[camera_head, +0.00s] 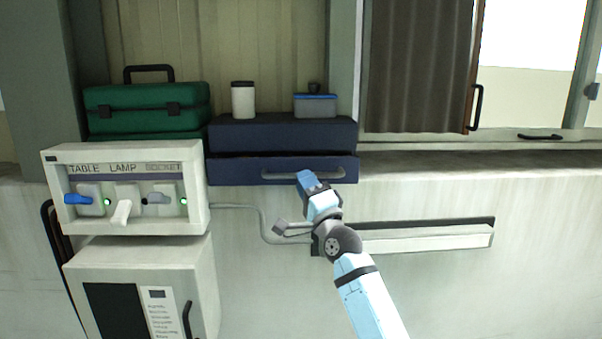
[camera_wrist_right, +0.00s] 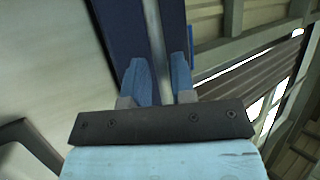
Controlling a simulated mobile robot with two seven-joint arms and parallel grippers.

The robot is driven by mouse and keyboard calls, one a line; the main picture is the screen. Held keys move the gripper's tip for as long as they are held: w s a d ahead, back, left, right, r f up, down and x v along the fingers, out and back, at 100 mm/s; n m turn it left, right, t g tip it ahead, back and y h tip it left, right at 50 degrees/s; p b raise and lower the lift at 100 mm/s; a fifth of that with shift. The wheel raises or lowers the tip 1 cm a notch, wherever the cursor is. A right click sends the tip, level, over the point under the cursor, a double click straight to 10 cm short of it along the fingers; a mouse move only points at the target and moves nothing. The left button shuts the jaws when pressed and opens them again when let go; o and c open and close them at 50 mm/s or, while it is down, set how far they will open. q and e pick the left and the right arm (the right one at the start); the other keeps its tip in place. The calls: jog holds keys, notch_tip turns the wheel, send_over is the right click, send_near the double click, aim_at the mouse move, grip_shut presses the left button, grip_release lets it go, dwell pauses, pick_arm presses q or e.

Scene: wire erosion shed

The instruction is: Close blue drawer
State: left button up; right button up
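The dark blue drawer (camera_head: 235,172) is the lower part of a dark blue cabinet (camera_head: 280,136) on the ledge. A dark gap runs above its front, which looks slightly forward of the cabinet. A grey bar handle (camera_head: 285,175) runs across the front. My left gripper is not in view.
A white canister (camera_head: 243,100) and a blue-lidded container (camera_head: 315,106) stand on the cabinet. A green case (camera_head: 147,105) is at left, above a white socket panel (camera_head: 150,155). A white rail (camera_head: 430,238) runs along the wall below the ledge, right of my arm.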

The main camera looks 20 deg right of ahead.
aim_at(284, 164)
jog(key=shift+x, duration=1)
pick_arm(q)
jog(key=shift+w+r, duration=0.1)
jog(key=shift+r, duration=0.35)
pick_arm(e)
jog(key=shift+w+r, duration=0.15)
jog(key=shift+w, duration=0.1)
